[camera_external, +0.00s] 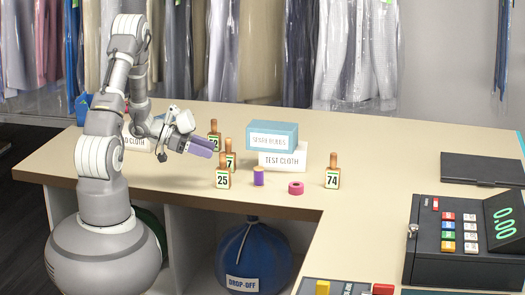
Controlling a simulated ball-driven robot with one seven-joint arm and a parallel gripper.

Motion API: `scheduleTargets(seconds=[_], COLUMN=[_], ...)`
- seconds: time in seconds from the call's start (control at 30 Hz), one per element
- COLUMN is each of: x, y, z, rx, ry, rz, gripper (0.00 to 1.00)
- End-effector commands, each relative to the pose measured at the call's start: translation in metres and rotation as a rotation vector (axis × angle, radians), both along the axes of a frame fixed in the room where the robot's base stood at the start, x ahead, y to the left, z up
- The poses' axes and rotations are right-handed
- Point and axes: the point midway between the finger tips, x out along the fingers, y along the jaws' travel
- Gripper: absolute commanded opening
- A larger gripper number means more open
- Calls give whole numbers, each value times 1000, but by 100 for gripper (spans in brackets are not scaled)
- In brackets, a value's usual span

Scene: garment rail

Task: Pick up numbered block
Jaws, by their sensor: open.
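Several numbered wooden blocks with peg tops stand upright on the beige counter (130,173). Block 25 (223,176) is nearest the front edge. Block 7 (231,161), its label partly hidden, is just behind it. Another block (215,137), with a label whose last digit looks like 2, is farther back and partly covered by my gripper. Block 74 (332,176) stands alone to the right. My gripper (209,148) has purple fingers, is open and appears empty. It hangs over the counter at the left, close to the blocks; its exact gap to them cannot be told.
A blue box (272,135) sits on a white "TEST CLOTH" block (282,160). A purple spool (258,176) and pink tape roll (296,187) lie between blocks 25 and 74. A cash register (468,240) and black folder (485,168) are right. Garments (355,55) hang behind.

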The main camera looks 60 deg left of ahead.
Motion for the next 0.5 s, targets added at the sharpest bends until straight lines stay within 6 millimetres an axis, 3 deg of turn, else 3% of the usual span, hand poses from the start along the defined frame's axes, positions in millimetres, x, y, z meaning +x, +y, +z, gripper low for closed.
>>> scheduleTargets(seconds=[0.1,0.5], x=[2,44], y=[-1,-34], z=[-19,-46], rx=[0,3], ry=[-1,-3], rz=[-1,-5], gripper=[53,53])
